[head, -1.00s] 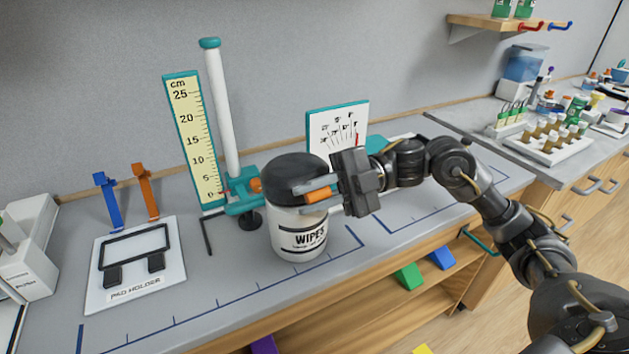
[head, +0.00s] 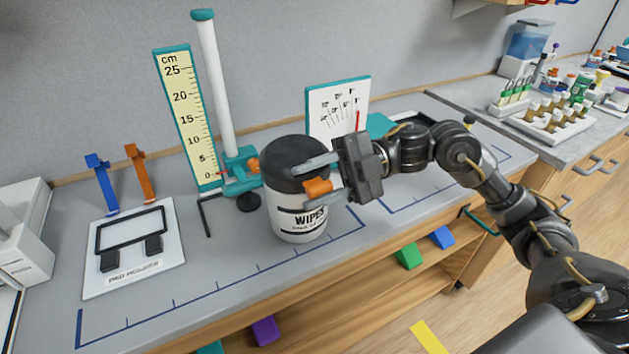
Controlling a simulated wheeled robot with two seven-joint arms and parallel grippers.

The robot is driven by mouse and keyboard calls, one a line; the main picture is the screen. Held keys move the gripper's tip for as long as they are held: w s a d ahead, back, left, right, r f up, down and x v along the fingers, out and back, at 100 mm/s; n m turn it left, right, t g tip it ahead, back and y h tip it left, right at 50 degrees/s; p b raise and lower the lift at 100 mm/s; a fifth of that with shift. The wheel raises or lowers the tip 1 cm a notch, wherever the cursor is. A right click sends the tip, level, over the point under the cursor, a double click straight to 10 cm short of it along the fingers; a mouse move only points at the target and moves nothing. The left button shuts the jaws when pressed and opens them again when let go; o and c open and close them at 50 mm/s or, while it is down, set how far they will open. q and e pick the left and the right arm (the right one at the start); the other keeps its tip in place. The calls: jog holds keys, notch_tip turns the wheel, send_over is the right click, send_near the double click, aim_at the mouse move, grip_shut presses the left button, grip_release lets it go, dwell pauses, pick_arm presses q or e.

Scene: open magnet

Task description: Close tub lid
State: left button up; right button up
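The tub (head: 298,229) is a white cylinder labelled WIPES, standing upright on the grey bench. Its dark lid (head: 284,152) sits on top and looks down on the rim; the side behind my gripper is hidden. My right gripper (head: 307,178) reaches in from the right at lid height. Its two fingers are apart, one grey finger across the lid's right side and one with an orange pad lower and nearer the camera. I cannot tell whether they touch the tub. My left gripper is not in view.
A teal stand with a white post (head: 216,90) and cm scale (head: 184,120) stands close behind the tub on the left. A pad holder plate (head: 135,250) lies farther left. A white dial card (head: 335,105) stands behind my gripper. The bench front is clear.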

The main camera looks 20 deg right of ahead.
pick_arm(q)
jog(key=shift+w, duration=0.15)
pick_arm(e)
jog(key=shift+r, duration=0.3)
jog(key=r+p, duration=0.2)
jog(key=p, duration=0.1)
jog(key=r+p, duration=0.1)
jog(key=r, duration=0.1)
jog(key=shift+s+a+r, duration=0.1)
jog(key=shift+s+a, duration=0.05)
jog(key=shift+s, duration=0.1)
pick_arm(q)
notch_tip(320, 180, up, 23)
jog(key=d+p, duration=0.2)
jog(key=p, duration=1.7)
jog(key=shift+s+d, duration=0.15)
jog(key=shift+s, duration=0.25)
pick_arm(e)
jog(key=s+a+r, duration=0.5)
jog(key=s+r, duration=0.3)
jog(key=s, duration=0.4)
jog(key=shift+s, duration=0.25)
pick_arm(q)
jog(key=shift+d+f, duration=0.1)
pick_arm(e)
jog(key=shift+r, duration=0.1)
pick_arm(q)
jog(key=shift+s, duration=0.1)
pick_arm(e)
jog(key=shift+a, duration=0.1)
